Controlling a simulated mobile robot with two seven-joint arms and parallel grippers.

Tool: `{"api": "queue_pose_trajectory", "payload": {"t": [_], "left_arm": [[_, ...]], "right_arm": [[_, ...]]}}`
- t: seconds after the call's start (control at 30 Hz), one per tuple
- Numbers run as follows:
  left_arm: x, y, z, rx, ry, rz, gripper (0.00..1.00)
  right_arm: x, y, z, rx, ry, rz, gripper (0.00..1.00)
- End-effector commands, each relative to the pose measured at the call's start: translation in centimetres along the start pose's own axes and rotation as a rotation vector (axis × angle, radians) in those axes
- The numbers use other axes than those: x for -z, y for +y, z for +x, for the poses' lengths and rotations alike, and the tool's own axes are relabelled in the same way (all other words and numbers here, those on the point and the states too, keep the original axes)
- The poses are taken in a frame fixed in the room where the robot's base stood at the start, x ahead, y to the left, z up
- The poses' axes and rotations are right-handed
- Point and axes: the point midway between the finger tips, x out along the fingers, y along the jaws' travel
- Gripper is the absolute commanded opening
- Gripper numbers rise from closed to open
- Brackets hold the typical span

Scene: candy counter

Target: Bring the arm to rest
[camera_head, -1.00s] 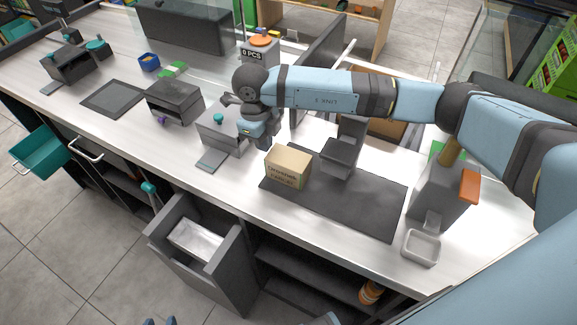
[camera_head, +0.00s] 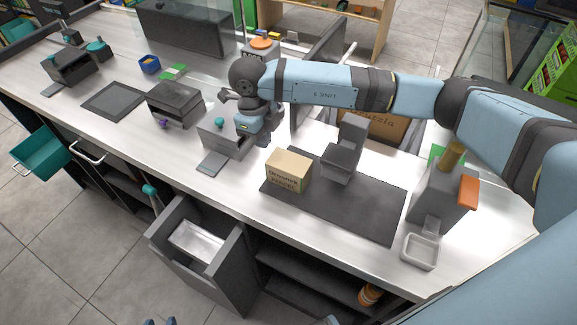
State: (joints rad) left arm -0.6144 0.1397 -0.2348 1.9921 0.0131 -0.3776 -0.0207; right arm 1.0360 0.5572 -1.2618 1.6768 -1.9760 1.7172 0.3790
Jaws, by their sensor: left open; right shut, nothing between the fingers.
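My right arm reaches in from the right across the counter (camera_head: 337,226). Its gripper (camera_head: 263,139) points down above the counter, beside the grey box with a teal knob (camera_head: 219,122) and behind the small cardboard box (camera_head: 288,170). Its fingers are shut and appear to hold nothing, though they are small and partly hidden by the wrist. Only small blue tips of my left gripper (camera_head: 160,321) show at the bottom edge, apart from each other; the rest is out of frame.
A dark mat (camera_head: 360,215) carries the cardboard box and a grey stand (camera_head: 343,160). A dispenser with an orange part (camera_head: 440,200) stands to the right. An open drawer (camera_head: 235,248) juts out in front, and a teal drawer (camera_head: 40,151) at left.

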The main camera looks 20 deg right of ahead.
Motion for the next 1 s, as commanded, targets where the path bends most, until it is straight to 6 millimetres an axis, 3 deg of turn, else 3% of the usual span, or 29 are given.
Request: {"api": "queue_pose_trajectory", "payload": {"t": [0.23, 0.77, 0.87, 1.0], "left_arm": [[0.6, 0.0, -0.4, 0.0, 0.0, 0.0, 0.43], [0.8, 0.1, -0.5, 0.0, 0.002, 0.0, 0.43], [1.8, 0.1, -1.2, 0.0, 0.001, 0.0, 0.43], [5.0, -0.1, -3.4, 0.006, 0.001, 0.003, 0.43]], "right_arm": [[-0.2, 0.0, -2.1, 0.0, -0.002, 0.0, 0.0], [-0.2, -0.1, -2.4, 0.001, -0.004, 0.0, 0.0], [-0.1, -0.1, -3.7, 0.001, -0.004, 0.0, 0.0], [0.3, -0.1, -7.8, 0.002, -0.005, 0.0, 0.0]]}}
